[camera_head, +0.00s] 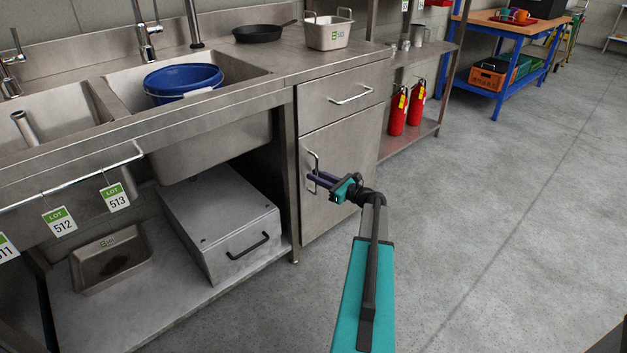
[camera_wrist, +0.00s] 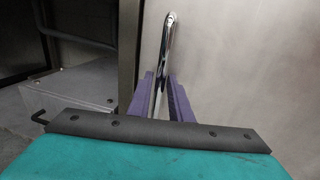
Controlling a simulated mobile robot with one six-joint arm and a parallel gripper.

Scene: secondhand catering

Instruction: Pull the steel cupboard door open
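The steel cupboard door (camera_head: 326,178) is closed, below a drawer at the end of the sink unit. Its upright chrome handle (camera_head: 312,172) is near the door's left edge. My gripper (camera_head: 316,182) is at this handle, with its two purple fingers pointing at the door. In the wrist view the handle (camera_wrist: 171,38) stands between the fingers (camera_wrist: 161,80), one on each side. The fingers look apart, with a narrow gap beside the bar. The handle's lower part is hidden.
A drawer with a chrome handle (camera_head: 350,97) is above the door. A steel box (camera_head: 222,222) stands on the low shelf to the left. Red fire extinguishers (camera_head: 398,112) stand on a shelf to the right. The grey floor (camera_head: 500,230) in front and right is clear.

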